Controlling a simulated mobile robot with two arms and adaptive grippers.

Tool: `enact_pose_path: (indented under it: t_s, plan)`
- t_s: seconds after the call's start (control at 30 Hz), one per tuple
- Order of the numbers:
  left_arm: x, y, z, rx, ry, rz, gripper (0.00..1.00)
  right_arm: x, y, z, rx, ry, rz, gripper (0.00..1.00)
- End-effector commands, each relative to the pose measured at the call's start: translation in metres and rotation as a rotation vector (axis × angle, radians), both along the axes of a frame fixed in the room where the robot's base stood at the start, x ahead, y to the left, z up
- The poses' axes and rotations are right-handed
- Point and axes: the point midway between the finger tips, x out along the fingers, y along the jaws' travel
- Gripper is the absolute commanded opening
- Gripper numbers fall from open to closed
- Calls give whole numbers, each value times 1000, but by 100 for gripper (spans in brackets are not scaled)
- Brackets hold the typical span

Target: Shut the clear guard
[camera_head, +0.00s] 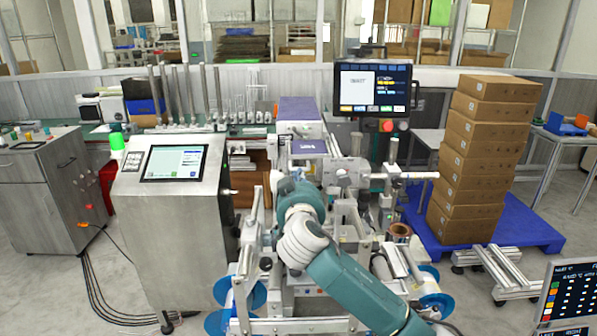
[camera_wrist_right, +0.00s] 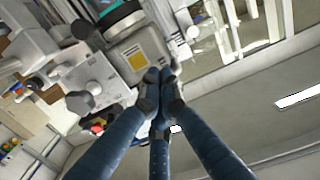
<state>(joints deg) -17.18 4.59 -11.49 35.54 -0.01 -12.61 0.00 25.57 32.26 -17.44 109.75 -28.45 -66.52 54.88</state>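The labelling machine (camera_head: 345,172) stands in the middle of the head view, with a purple-topped housing (camera_head: 300,108) at its back. I cannot pick out the clear guard for certain in either view. My right arm reaches up from the bottom right, over the front of the machine. My right gripper's blue fingers show in the right wrist view (camera_wrist_right: 160,78), with their tips together and nothing visible between them. They point toward a grey machine part with a yellow label (camera_wrist_right: 138,54); I cannot tell whether they touch it. My left gripper is out of view.
A steel control cabinet (camera_head: 178,215) stands left of the machine. A monitor (camera_head: 372,88) hangs behind it. Stacked cartons (camera_head: 478,155) stand on a blue pallet (camera_head: 520,225) at the right. Blue reels (camera_head: 430,304) and metal frame bars surround the machine's lower front.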

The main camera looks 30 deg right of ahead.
Motion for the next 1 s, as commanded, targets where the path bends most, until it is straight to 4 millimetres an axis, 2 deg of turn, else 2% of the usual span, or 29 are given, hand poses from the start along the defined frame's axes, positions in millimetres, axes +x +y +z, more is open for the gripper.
enact_pose_path:
  t_s: [0.03, 0.1, 0.17, 0.2, 0.5, 0.53, 0.6, 0.67, 1.0]
  plan:
    - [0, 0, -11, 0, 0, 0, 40, 1, 0, -15, 4, 5, 0, 0]
    - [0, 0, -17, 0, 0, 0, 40, 1, 0, -22, 5, 5, 0, 0]
    - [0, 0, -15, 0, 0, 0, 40, 1, -1, -18, 2, 5, -1, 0]
    - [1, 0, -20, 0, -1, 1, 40, 1, -1, -25, 2, 6, -1, 0]
    - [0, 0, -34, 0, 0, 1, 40, 1, -1, -41, 4, 6, -1, 0]
    - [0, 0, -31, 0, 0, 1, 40, 1, -1, -37, 3, 5, -1, 0]
    - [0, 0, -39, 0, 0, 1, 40, 1, -1, -48, 5, 8, -1, 0]
    - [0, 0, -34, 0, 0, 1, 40, 1, -1, -41, 2, 6, -1, 0]
    - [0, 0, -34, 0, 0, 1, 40, 1, -2, -40, 1, 5, -2, 0]
